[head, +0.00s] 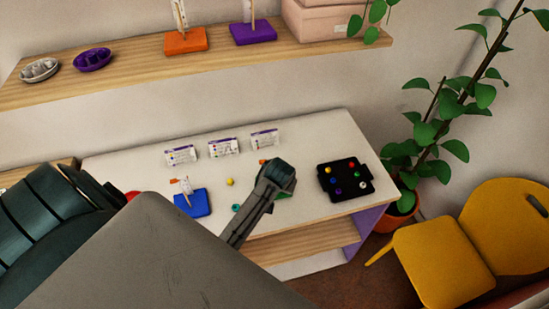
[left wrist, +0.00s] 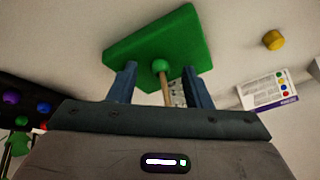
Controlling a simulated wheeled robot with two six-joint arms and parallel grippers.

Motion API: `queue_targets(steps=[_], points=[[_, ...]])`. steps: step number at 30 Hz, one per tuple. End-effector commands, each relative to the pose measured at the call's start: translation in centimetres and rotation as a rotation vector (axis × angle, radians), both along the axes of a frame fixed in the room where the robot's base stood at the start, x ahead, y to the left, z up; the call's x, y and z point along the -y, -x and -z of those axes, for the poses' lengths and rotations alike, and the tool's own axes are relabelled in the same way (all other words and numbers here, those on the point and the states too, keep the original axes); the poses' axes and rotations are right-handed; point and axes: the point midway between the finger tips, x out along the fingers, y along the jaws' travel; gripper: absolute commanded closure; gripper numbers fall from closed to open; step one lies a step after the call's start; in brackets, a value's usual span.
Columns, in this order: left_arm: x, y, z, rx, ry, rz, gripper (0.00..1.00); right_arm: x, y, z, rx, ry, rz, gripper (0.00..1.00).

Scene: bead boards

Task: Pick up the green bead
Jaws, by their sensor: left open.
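The green board (left wrist: 185,28) lies ahead of my left gripper (left wrist: 161,78) in the left wrist view. A green bead (left wrist: 161,66) shows against it, at the far end of a thin wooden peg (left wrist: 167,92), between my two fingers. The fingers are open and apart from the bead. In the head view my left gripper (head: 275,176) hides most of the green board (head: 285,192) and its bead. Another teal-green bead (head: 236,208) lies loose on the white table. My right gripper is not in view.
A blue board (head: 196,204) with a peg stands to the left, and a yellow bead (head: 230,182) lies behind. The black tray (head: 345,195) with several beads is at the right. Cards (head: 223,146) line the back. A shelf (head: 130,87) hangs above.

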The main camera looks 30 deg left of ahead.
Motion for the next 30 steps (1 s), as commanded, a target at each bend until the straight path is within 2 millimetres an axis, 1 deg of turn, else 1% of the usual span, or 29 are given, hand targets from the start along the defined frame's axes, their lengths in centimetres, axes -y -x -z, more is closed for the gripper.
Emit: queue_targets(steps=[3,6,8,9,10,20,23,26,30], points=[[0.0,0.2,0.3,-0.007,0.001,-0.001,0.54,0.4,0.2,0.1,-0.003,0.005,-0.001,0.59],[0.0,0.2,0.3,-0.008,0.0,0.0,0.75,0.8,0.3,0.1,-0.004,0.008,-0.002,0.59],[0.0,0.2,0.3,-0.008,0.0,0.0,0.87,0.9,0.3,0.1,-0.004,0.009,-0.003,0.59],[0.0,0.2,0.3,-0.008,0.0,0.0,0.95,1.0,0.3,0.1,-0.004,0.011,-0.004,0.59],[0.0,0.2,0.3,-0.008,0.0,0.0,1.0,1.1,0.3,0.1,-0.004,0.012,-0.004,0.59],[0.0,0.3,0.3,-0.009,0.001,0.0,1.0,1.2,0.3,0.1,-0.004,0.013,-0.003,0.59],[0.0,0.2,0.0,-0.007,0.001,-0.001,1.0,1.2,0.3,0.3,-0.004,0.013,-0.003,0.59],[0.0,0.1,-1.2,-0.003,0.0,-0.001,1.0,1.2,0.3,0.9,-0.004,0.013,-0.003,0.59],[0.0,0.0,-4.1,0.001,-0.001,0.0,1.0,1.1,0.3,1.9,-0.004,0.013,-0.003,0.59]])
